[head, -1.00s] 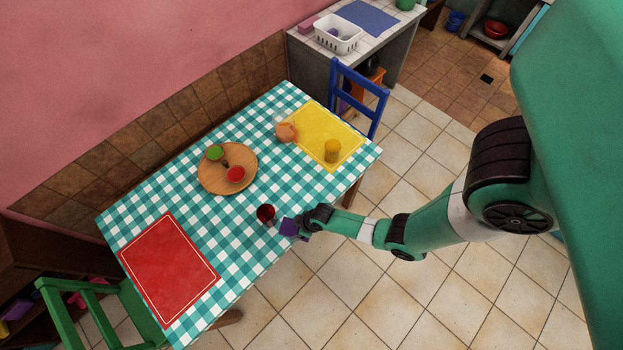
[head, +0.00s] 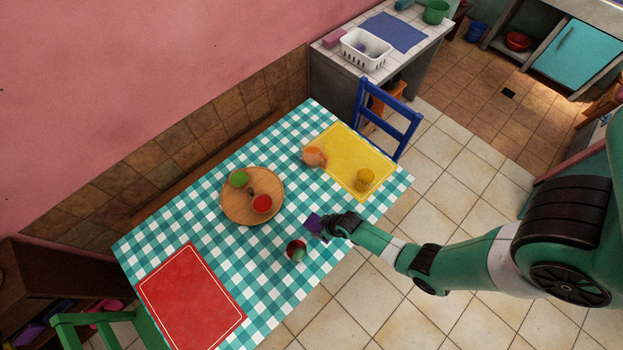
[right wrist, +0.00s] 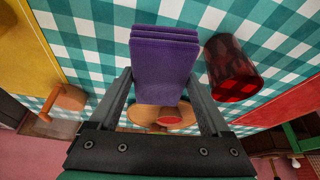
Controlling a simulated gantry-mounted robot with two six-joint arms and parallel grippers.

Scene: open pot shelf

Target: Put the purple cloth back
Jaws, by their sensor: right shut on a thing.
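The folded purple cloth (head: 314,222) is held at the tip of my right gripper (head: 325,226), over the right-hand edge of the checkered table. In the right wrist view the cloth (right wrist: 163,62) sits between the two fingers of my right gripper (right wrist: 168,95), which is shut on it. Its folded layers show at the top. I cannot tell whether the cloth touches the table. My left gripper is not in view.
A red cup (head: 296,251) stands close beside the cloth. A wooden plate (head: 236,208) holds red and green items. A yellow mat (head: 345,150) bears an orange mug (head: 314,156) and a yellow cup (head: 365,178). A red mat (head: 190,300) lies bare.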

